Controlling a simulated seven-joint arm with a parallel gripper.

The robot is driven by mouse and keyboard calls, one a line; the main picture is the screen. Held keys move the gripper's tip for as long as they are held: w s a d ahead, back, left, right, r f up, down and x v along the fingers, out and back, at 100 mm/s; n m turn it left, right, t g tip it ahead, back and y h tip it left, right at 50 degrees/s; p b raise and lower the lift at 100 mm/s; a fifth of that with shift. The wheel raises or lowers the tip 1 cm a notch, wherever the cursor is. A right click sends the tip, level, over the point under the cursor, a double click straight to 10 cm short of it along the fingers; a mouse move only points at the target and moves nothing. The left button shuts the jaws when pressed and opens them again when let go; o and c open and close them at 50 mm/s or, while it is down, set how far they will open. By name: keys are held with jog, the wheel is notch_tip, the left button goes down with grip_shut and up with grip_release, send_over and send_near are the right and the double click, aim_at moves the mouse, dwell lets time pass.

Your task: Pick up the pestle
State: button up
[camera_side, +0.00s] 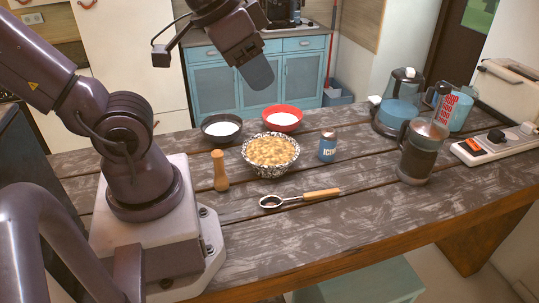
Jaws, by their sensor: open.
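The pestle (220,171) looks like the light-brown wooden piece standing upright on the table, just right of my arm's base. It is narrower near its top and has a rounded head. My gripper (258,74) is at the top centre, high above the table and well apart from the pestle, up and to its right. The gripper is open and nothing shows in it. The whole pestle is in view, with no hand or tool touching it.
A patterned bowl of food (270,153) stands close right of the pestle. A dark bowl (221,128) and a red bowl (283,118) stand behind. A blue can (327,146), a wooden-handled scoop (300,197) and a french press (420,153) stand or lie further right. The front table is clear.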

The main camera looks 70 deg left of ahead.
jog(key=shift+o, duration=1.2)
